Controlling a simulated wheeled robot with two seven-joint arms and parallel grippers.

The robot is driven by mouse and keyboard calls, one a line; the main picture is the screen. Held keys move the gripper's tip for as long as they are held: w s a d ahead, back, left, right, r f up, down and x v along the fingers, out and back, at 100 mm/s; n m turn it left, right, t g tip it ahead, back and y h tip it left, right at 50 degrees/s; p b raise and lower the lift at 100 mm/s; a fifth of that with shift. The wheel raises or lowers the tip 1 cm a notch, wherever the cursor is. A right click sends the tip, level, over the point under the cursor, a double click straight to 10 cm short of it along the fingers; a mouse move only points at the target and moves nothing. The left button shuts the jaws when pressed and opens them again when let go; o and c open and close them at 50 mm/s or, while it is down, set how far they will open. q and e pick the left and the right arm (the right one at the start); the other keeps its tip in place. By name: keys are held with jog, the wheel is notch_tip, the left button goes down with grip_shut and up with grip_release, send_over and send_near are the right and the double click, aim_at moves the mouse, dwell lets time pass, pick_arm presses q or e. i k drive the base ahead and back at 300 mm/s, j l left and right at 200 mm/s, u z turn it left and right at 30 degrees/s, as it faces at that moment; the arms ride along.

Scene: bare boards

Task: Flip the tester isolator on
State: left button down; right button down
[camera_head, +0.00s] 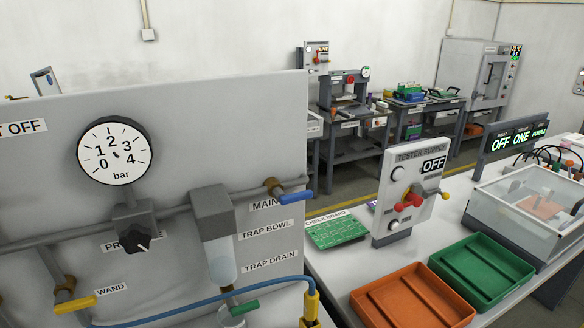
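The tester supply panel (394,225) stands upright on the bench at the right of the head view, labelled TESTER SUPPLY. Its small display (434,164) reads OFF. A red rotary handle (411,200), with yellow parts around it, sits on the panel face and looks like the isolator; its exact angle is hard to read. A round white part (397,173) is above it and another (393,225) below. Neither of my grippers shows in this view.
A large grey pressure board (270,130) with a gauge (114,151), pipes and a blue hose (200,304) fills the left. Orange (458,318) and green (520,268) trays lie before the panel. A clear-lidded box (530,205) stands at right; a green circuit board (336,232) lies left.

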aim_at(414, 198)
jog(key=l, duration=0.7)
jog(key=i+l, duration=0.15)
jog(key=l, duration=0.55)
